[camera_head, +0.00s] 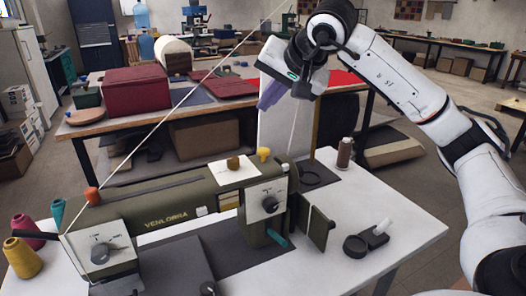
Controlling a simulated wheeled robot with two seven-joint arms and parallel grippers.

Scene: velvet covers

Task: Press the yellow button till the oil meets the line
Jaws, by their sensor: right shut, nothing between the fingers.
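An olive sewing machine (165,205) marked VENLOBRA lies across the white table. A yellow button (264,153) stands up on its top near the right end. An amber-brown knob-like piece (233,164) sits on a white plate beside it. I cannot make out an oil level or a line at this size. My right gripper (266,100) is shut and empty, with its purplish fingers pointing down, and appears above and apart from the yellow button. My left gripper is not in view.
An orange cap (92,195) tops the machine's left end. Yellow (24,260) and pink (23,229) spools stand at the left edge. A brown bottle (345,153) stands behind right, and a dark round object (355,246) lies at front right. The white table's (395,215) right side is mostly clear.

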